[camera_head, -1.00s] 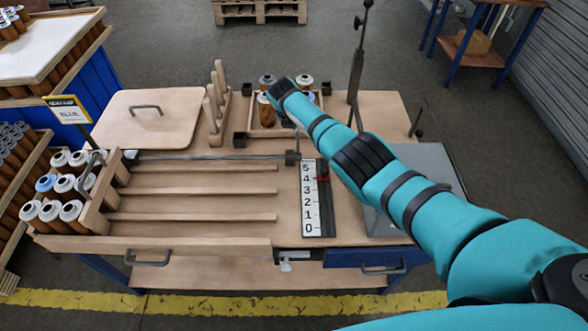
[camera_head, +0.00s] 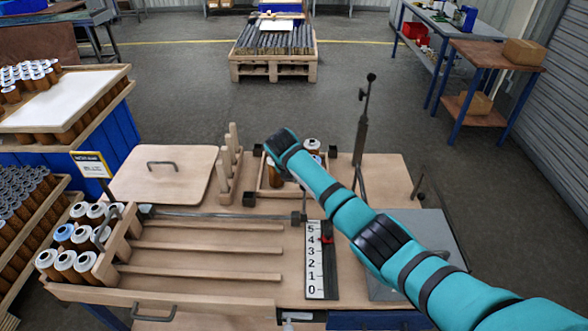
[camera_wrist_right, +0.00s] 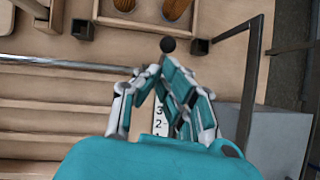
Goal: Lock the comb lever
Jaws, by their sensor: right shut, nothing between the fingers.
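The wooden comb-like rack (camera_head: 210,247) has several parallel bars, with a long metal rod (camera_head: 230,215) along its far side. The rod ends in a dark block (camera_head: 298,217) by the number scale. A tall dark lever-like post (camera_head: 362,130) with a round top stands right of my right arm; I cannot tell whether it is the comb lever. In the right wrist view, my right gripper (camera_wrist_right: 158,72) is shut and empty, its fingertips close to a dark round knob (camera_wrist_right: 168,45). Contact is unclear. In the head view my own wrist hides these fingers. My left gripper is out of view.
The scale (camera_head: 315,260), numbered 0 to 5, has a red marker (camera_head: 327,239). A small wooden crate (camera_head: 264,180) holds cartridges behind my wrist. White-topped cartridges (camera_head: 66,261) stand at left. A flat board with handle (camera_head: 150,185) and a peg stand (camera_head: 226,185) lie behind the rack.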

